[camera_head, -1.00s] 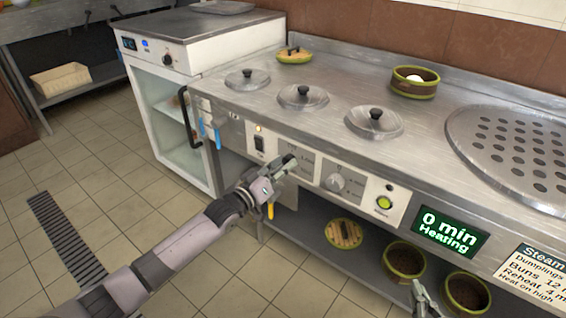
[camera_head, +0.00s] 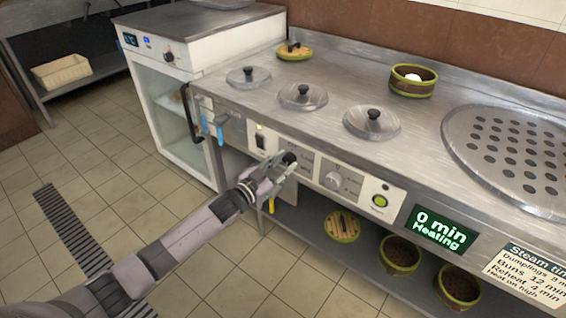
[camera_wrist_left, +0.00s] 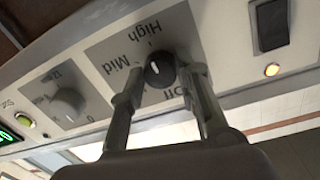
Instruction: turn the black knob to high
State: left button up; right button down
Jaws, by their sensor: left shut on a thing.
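The black knob (camera_head: 289,158) sits on the stove's front panel, on a grey dial plate. In the left wrist view the knob (camera_wrist_left: 160,69) has a white mark, and "High", "Mid" and "Off" are printed around it. The mark's exact setting is hard to tell. My left gripper (camera_head: 283,165) is at the panel, shut on the black knob. In the left wrist view its fingers (camera_wrist_left: 160,82) lie on either side of the knob, covering part of the dial print. My right gripper is not in view.
A grey timer knob (camera_head: 333,179), a lit green button (camera_head: 380,201) and a display reading "0 min Heating" (camera_head: 439,228) are right of the black knob. A black rocker switch (camera_head: 261,141) is left of it. Lidded pots (camera_head: 303,96) stand in the top.

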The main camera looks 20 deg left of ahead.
pick_arm(q)
jog(key=shift+f, duration=0.15)
dwell(0.3)
jog(key=o, duration=1.2)
jog(key=shift+c, duration=0.2)
jog(key=shift+s, duration=0.1)
jog(key=v, duration=1.2)
